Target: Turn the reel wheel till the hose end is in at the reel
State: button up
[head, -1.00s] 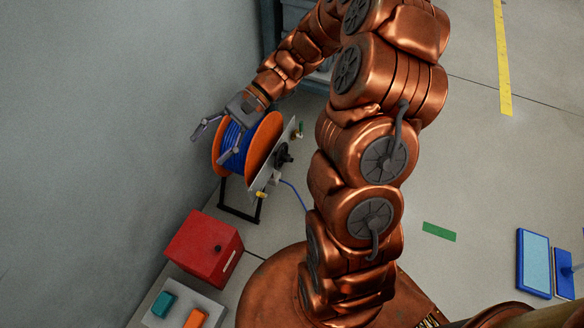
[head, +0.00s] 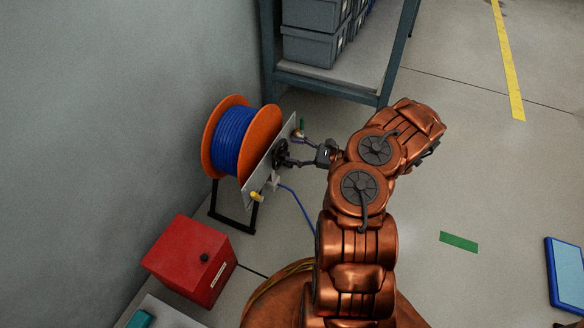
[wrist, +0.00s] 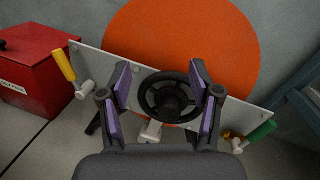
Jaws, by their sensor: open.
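The reel (head: 238,142) has orange flanges and wound blue hose, and stands on a black frame by the wall. Its near flange (wrist: 190,40) fills the top of the wrist view. A dark spoked reel wheel (head: 281,154) sits on the grey plate on the reel's right side; it also shows in the wrist view (wrist: 168,98). My gripper (head: 297,152) is open at the wheel. In the wrist view its fingers (wrist: 160,78) lie to either side of the wheel; I cannot tell whether they touch it. A blue hose (head: 300,205) runs from the plate toward my base. Its end is hidden.
A yellow handle (wrist: 64,66) and a green handle (wrist: 262,131) flank the wheel on the plate (wrist: 92,60). A red box (head: 190,260) stands in front of the reel. A shelf with grey bins (head: 315,45) is behind. The floor at right is mostly clear.

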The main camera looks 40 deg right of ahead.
aim_at(280, 155)
jog(key=s+d+f+m+t+h+b, duration=0.2)
jog(key=s+d+f+m+h, duration=0.1)
jog(key=d+f, duration=0.4)
jog(key=a+f+b+x, duration=0.1)
jog(key=b+x, duration=0.1)
jog(key=x, duration=0.6)
jog(key=shift+a+f+b, duration=0.2)
jog(key=shift+b, duration=0.2)
jog(key=shift+s, duration=0.15)
jog(key=c, duration=1.1)
